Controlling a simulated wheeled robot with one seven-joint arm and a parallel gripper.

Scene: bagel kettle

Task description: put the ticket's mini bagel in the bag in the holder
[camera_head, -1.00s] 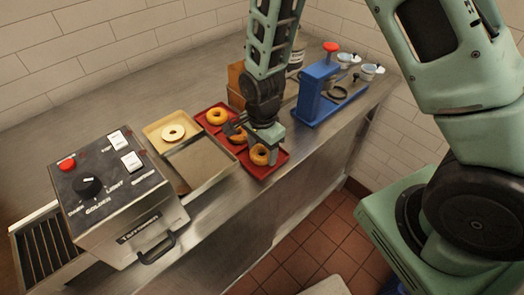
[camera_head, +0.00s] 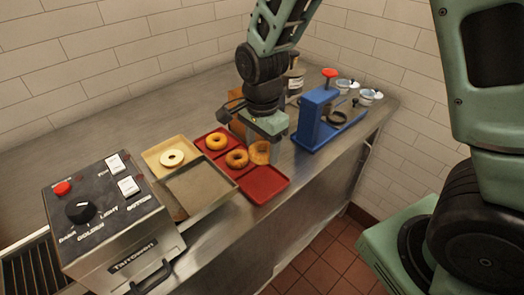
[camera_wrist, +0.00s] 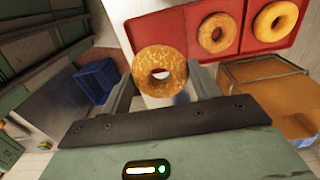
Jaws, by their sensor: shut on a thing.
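In the head view this bagel (camera_head: 260,154) shows just below my gripper, above the red tray (camera_head: 264,184). Two other bagels rest on the red trays: a plain golden one (camera_head: 216,141) and a browner one (camera_head: 237,158). They also show in the wrist view, the browner one (camera_wrist: 216,32) nearer the held bagel and the plain one (camera_wrist: 275,22) at the right.
A pale bagel (camera_head: 172,158) lies on a tan tray (camera_head: 155,153), behind an empty metal tray (camera_head: 198,188). A toaster (camera_head: 110,220) stands at front left. A blue stand with a red knob (camera_head: 318,120) is right of my gripper.

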